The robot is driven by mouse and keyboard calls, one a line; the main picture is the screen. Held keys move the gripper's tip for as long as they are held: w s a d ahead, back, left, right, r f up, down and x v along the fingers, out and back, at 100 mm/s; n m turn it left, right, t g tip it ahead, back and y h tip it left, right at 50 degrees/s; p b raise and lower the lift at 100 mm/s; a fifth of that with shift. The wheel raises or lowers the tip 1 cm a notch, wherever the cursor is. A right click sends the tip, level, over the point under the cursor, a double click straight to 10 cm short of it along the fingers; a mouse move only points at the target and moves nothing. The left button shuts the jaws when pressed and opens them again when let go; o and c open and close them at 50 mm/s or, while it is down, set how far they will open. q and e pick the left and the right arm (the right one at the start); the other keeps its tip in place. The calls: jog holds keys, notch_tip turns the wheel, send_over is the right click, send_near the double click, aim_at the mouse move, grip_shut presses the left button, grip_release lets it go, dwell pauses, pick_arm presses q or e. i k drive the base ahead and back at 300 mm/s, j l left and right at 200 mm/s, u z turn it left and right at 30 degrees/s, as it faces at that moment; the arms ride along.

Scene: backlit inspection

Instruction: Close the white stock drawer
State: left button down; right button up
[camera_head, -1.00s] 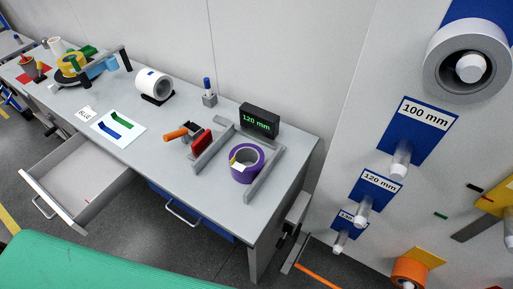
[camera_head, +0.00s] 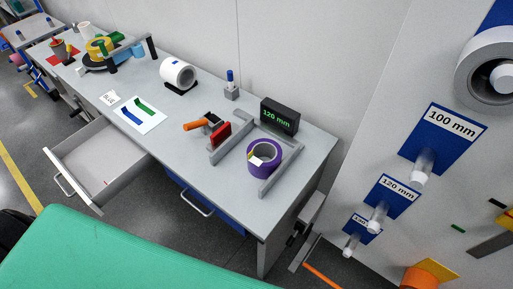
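The white stock drawer (camera_head: 92,160) is pulled out from the left part of the grey workbench (camera_head: 180,130). Its handle (camera_head: 64,185) is on the front panel, which faces lower left. The drawer looks nearly empty, with a small red mark inside. Neither of my grippers shows in the head view.
A blue drawer with a handle (camera_head: 197,203) sits shut beside the white one. A green surface (camera_head: 110,255) fills the lower left front. A purple tape roll (camera_head: 264,158), a white roll (camera_head: 178,73) and a display (camera_head: 280,116) stand on the bench. Grey floor shows between.

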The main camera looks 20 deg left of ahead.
aim_at(99, 152)
jog(key=k+j, duration=0.15)
jog(key=k+j+u, duration=0.15)
jog(key=k+u, duration=0.25)
jog(key=k+j+u, duration=0.15)
jog(key=u, duration=1.3)
